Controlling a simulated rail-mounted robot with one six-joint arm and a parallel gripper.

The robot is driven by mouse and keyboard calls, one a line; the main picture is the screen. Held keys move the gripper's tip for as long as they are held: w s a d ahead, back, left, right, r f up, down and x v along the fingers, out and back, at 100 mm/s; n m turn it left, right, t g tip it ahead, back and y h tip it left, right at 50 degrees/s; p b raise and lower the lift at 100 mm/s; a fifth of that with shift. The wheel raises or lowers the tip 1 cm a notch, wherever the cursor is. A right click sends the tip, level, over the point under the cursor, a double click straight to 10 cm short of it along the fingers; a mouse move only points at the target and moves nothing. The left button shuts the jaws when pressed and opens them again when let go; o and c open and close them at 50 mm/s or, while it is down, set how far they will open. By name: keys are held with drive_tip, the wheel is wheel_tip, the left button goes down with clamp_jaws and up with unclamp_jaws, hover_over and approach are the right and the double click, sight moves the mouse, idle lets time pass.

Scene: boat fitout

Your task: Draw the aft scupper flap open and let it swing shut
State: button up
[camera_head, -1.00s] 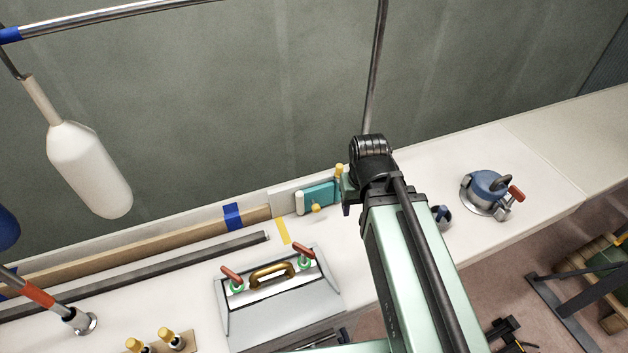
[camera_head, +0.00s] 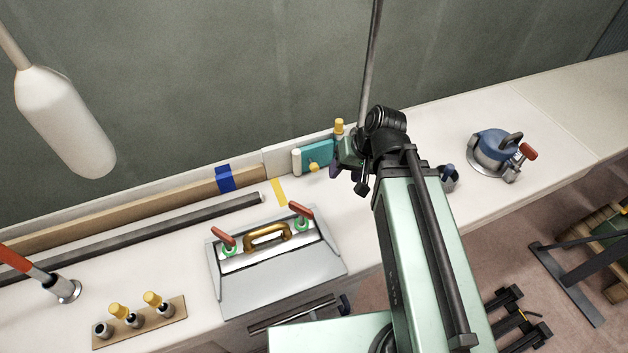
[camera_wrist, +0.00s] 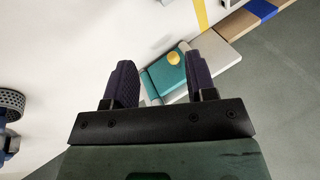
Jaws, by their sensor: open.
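The scupper flap (camera_head: 318,156) is a teal panel with a yellow knob (camera_head: 314,167) on its face, in a pale housing on the low wall behind the bench. It looks closed. My gripper (camera_head: 343,167) is just right of the flap in the head view, partly hidden by my wrist. In the wrist view my gripper (camera_wrist: 160,72) is open and empty, its two dark ridged fingers apart. The teal flap (camera_wrist: 166,74) and its knob (camera_wrist: 173,57) show between the fingers, beyond them, with the knob nearer the right finger. I cannot tell any contact.
A grey hatch box (camera_head: 275,280) with a brass handle and red-handled latches stands on the bench, front left. A yellow-topped post (camera_head: 339,127) rises right of the flap. A blue round fitting (camera_head: 494,152) stands at right. A white fender (camera_head: 65,120) hangs at left.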

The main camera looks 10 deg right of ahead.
sight(317, 169)
drive_tip(key=w+f+t+y+b, duration=0.1)
drive_tip(key=f+b, duration=0.2)
drive_tip(key=w+f+m+t+y+b, duration=0.1)
drive_tip(key=f+b, duration=0.2)
drive_tip(key=f, duration=0.1)
drive_tip(key=w+f+t+y+b, duration=0.1)
drive_tip(key=f+y+b, duration=0.1)
drive_tip(key=f+b, duration=0.1)
drive_tip(key=shift+w+a+f+m+b, duration=0.2)
drive_tip(key=shift+w+f+m+b, duration=0.1)
drive_tip(key=shift+b, duration=0.25)
drive_tip(key=t+y+b, duration=0.1)
drive_tip(key=b, duration=0.1)
drive_tip(key=w+d+f+m+t+y+b, duration=0.1)
drive_tip(key=b, duration=0.1)
drive_tip(key=w+t+b, duration=0.1)
drive_tip(key=b, duration=0.1)
drive_tip(key=shift+w+d+f+m+y, duration=0.2)
drive_tip(key=shift+d+m+y, duration=0.1)
drive_tip(key=shift+y, duration=0.1)
drive_tip(key=shift+w+d+r+m+t+y+b, duration=0.4)
drive_tip(key=shift+r+t+b, duration=0.2)
drive_tip(key=shift+t, duration=0.3)
drive_tip(key=shift+r, duration=0.2)
drive_tip(key=b+x, duration=0.2)
drive_tip(key=x, duration=0.8)
drive_tip(key=shift+w+a+f, duration=0.2)
drive_tip(key=shift+a, duration=0.05)
drive_tip(key=shift+c, duration=0.3)
clamp_jaws()
